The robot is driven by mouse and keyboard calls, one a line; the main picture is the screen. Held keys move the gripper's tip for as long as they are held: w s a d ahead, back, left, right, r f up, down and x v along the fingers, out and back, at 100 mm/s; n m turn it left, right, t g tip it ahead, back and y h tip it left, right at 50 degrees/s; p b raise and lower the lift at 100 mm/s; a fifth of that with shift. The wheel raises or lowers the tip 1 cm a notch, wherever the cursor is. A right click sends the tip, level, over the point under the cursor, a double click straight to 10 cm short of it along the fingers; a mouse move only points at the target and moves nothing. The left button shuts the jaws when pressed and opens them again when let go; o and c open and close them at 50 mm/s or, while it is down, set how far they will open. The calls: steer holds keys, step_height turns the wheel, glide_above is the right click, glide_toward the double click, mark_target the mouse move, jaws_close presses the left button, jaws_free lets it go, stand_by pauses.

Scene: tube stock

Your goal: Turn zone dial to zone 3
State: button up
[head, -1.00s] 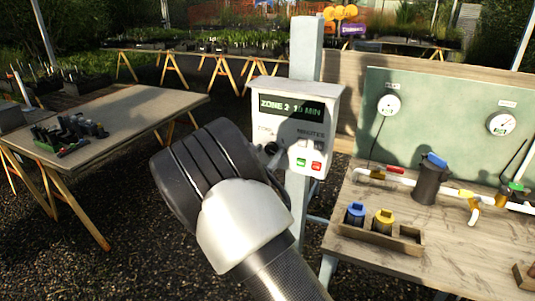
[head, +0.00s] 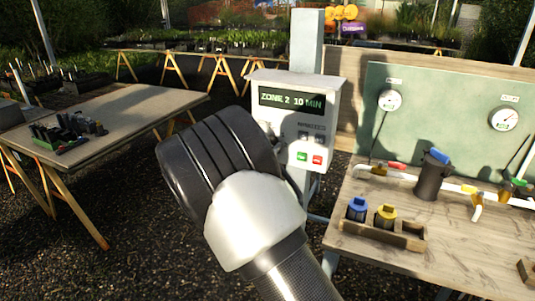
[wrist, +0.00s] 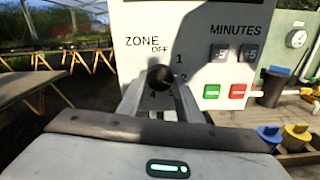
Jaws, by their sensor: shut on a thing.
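The controller box (head: 330,95) is white, mounted on a post, and its display (head: 290,101) reads ZONE 2 10 MIN. The zone dial (wrist: 160,77) is a dark round knob in the wrist view, below the word ZONE. My gripper (wrist: 160,90) is shut on the dial, with one finger on each side. In the head view my wrist hides the dial and the fingers.
The MINUTES buttons and the green and red buttons (head: 317,160) sit right of the dial. A wooden bench (head: 375,248) with pipes, a dark canister (head: 432,178) and blue and yellow capped parts stands at right. A table (head: 120,118) stands at left.

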steer(key=m+b, duration=0.8)
steer(key=b, duration=0.5)
steer(key=shift+f, duration=0.1)
steer(key=shift+b, duration=0.3)
steer(key=o, duration=1)
steer(key=shift+o, duration=0.2)
steer(key=p+v, duration=0.1)
steer(key=v, duration=1.6)
steer(key=shift+s+r, duration=0.2)
